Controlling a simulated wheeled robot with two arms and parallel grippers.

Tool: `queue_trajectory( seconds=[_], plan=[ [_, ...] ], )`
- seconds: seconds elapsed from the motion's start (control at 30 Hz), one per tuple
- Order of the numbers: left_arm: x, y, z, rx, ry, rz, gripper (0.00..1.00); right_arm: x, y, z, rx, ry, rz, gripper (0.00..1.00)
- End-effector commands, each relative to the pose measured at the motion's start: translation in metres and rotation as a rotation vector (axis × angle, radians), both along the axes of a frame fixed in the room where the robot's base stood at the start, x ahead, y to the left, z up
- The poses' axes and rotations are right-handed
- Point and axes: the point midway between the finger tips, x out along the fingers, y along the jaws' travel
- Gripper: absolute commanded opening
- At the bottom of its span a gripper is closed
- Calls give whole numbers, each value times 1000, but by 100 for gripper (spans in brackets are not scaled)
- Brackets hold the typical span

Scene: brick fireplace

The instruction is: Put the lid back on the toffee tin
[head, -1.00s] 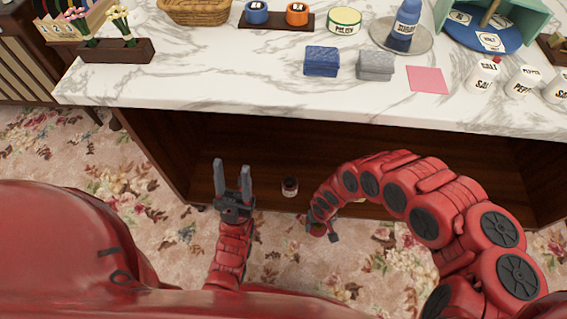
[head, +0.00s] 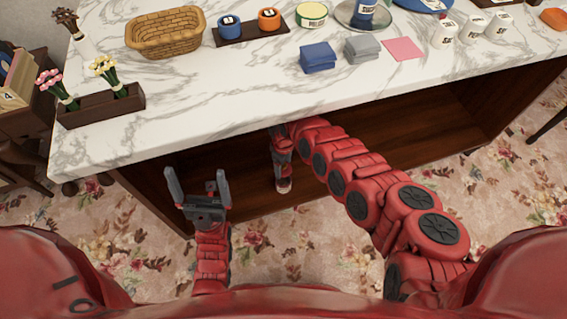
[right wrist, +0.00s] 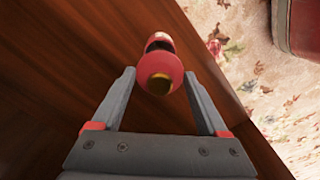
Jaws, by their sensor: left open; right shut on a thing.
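My right gripper (right wrist: 159,76) is shut on a small red round piece with a golden middle, which looks like the lid (right wrist: 160,68). Just beyond it in the right wrist view is a red and cream piece with a dark band, probably the toffee tin (right wrist: 158,38); I cannot tell whether they touch. In the head view my right arm reaches into the open space under the counter, and its hand hides most of what it holds. A small pale and dark shape, probably the tin (head: 283,185), shows below the hand. My left gripper (head: 197,187) is open and empty in front of the counter.
The marble counter (head: 230,105) overhangs the wooden compartment (head: 410,125). Flowered carpet lies in front.

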Motion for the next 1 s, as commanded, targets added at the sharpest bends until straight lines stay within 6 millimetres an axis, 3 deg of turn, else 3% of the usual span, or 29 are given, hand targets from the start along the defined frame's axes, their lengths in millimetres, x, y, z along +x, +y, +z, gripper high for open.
queue_trajectory(
  seconds=[0.27, 0.7, 1.0],
  plan=[
    [0, 0, -12, 0, 0, 0, 100, 0, -1, -12, -2, 5, 15, 24],
    [-3, 0, -53, 20, -15, 2, 100, 0, -1, -56, -2, 5, 14, 24],
    [-5, 1, -58, 37, -29, 4, 100, 0, -1, -64, -1, 4, 14, 24]
  ],
)
